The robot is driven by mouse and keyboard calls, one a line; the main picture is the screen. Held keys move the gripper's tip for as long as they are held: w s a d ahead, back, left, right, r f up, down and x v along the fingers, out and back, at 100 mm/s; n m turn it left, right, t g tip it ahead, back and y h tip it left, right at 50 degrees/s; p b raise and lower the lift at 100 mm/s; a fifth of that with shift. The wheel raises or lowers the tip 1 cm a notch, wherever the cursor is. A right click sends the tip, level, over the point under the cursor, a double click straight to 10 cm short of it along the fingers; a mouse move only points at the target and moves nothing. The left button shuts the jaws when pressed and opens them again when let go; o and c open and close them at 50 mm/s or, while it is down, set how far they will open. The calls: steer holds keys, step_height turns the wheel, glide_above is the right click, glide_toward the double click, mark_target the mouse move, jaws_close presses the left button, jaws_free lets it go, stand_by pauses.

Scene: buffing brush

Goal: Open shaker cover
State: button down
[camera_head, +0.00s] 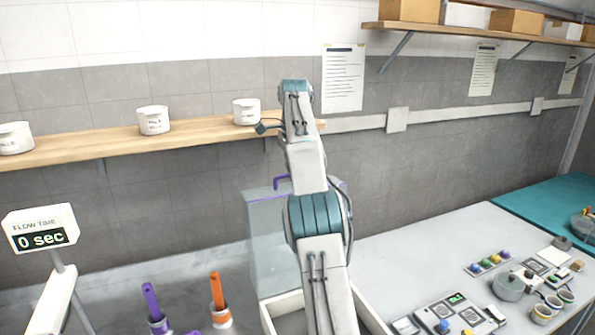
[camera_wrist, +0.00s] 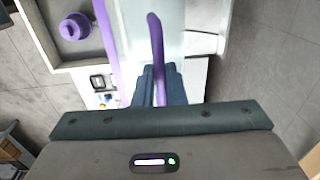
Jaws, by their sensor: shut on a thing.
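The shaker cover is a see-through panel with purple edging (camera_head: 268,245), just left of my arm in the head view. It stands steeply above a pale shaker frame (camera_head: 283,306). In the wrist view the clear panel (camera_wrist: 190,45) and a purple edge strip (camera_wrist: 108,45) show. A purple handle (camera_wrist: 156,45) runs between the dark fingers of my gripper (camera_wrist: 158,85), which is shut on it. The handle also shows in the head view (camera_head: 282,179). There my arm hides the gripper and part of the cover. I cannot tell the cover's exact angle.
A purple knob (camera_wrist: 75,27) sits inside the grey tray in the wrist view. A wooden shelf with white pots (camera_head: 153,120) runs along the wall. Brush pots (camera_head: 221,316) and a flow-time display (camera_head: 41,233) stand left. Small items, including a grey pot (camera_head: 509,287), crowd the right table.

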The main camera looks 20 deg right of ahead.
steer(key=shift+w+f, duration=0.3)
steer(key=shift+f, duration=0.25)
steer(key=c, duration=1.5)
jaws_free()
steer(key=shift+c, duration=0.2)
steer(key=shift+o, duration=0.3)
steer(key=shift+w, duration=0.15)
steer(key=shift+r, duration=0.25)
steer(key=shift+s, duration=0.2)
